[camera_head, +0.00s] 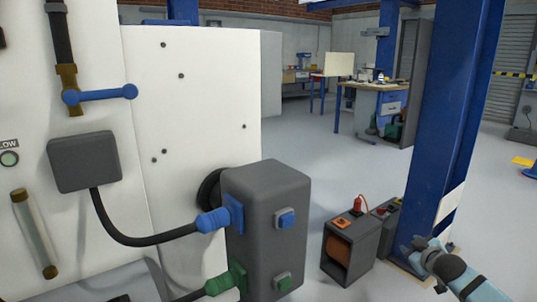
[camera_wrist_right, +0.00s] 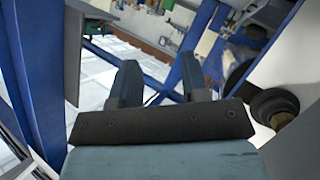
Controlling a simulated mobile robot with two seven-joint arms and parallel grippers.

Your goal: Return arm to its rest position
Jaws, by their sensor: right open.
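My right gripper (camera_head: 428,254) is at the lower right of the head view, in front of the foot of the blue column. In the right wrist view its two dark fingers (camera_wrist_right: 160,85) stand apart with nothing between them. It touches nothing that I can make out. My left gripper is not in the head view.
A white machine panel (camera_head: 200,110) fills the left, with a grey box (camera_head: 265,225) and cables in front. A blue column (camera_head: 440,130) stands at the right. A dark open box (camera_head: 350,247) sits on the floor beside it. Open floor (camera_head: 330,165) lies beyond, before a workbench (camera_head: 375,100).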

